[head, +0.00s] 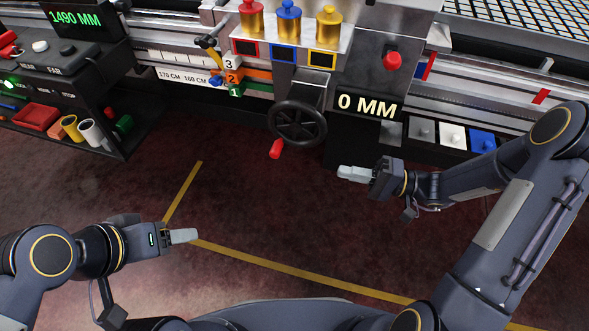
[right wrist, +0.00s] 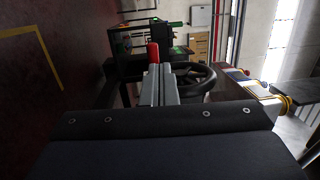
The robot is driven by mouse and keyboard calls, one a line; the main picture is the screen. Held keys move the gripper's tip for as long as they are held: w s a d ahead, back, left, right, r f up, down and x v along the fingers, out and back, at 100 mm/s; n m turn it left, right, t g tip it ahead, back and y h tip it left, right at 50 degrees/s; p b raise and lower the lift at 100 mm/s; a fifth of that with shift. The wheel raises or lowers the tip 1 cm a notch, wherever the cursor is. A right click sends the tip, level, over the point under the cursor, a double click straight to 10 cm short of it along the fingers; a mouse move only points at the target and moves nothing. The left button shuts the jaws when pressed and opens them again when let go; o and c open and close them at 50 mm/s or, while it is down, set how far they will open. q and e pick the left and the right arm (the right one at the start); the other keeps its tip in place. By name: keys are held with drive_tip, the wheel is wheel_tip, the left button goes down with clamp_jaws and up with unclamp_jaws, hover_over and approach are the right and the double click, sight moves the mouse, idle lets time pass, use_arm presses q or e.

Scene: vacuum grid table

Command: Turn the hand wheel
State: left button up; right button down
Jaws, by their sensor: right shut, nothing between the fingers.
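The hand wheel (head: 298,122) is black with spokes and is mounted on the front of the machine, in the middle of the head view. Its red handle (head: 276,149) sticks out at the lower left of the rim. My right gripper (head: 341,172) is shut and empty, to the lower right of the wheel and apart from it. In the right wrist view the gripper's fingers (right wrist: 159,85) point toward the wheel (right wrist: 203,82) and the red handle (right wrist: 153,53), partly covering both. My left gripper (head: 196,236) is at the lower left over the floor, far from the wheel; its fingers look closed together.
A display reading 0 MM (head: 367,106) sits right of the wheel. Red, blue and yellow knobs (head: 288,24) stand above it. A dark shelf (head: 118,148) with cups and blocks juts out at left. Open floor with yellow tape (head: 290,270) lies in front.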

wheel_tip(320, 180, down, 3)
drive_tip(key=w+m+t, duration=0.1)
drive_tip(key=w+t, duration=0.1)
use_arm(q)
wheel_tip(320, 180, down, 4)
drive_tip(key=b, duration=0.3)
use_arm(e)
approach(280, 152)
drive_tip(key=f+x, duration=0.1)
drive_tip(key=x, duration=0.5)
drive_tip(key=shift+w+a+r, duration=0.2)
drive_tip(key=shift+a+r, duration=0.05)
drive_tip(key=shift+a, duration=0.15)
use_arm(q)
wheel_tip(280, 152, down, 3)
drive_tip(key=b, duration=0.3)
drive_tip(key=shift+r, duration=0.15)
use_arm(e)
drive_tip(key=shift+w+a+r+y, duration=0.1)
drive_tip(key=shift+w+a+y, duration=0.05)
drive_tip(key=shift+a+y, duration=0.25)
drive_tip(key=shift+w+a+r+y, duration=0.1)
drive_tip(key=shift+a+y, duration=0.2)
drive_tip(key=shift+a, duration=0.1)
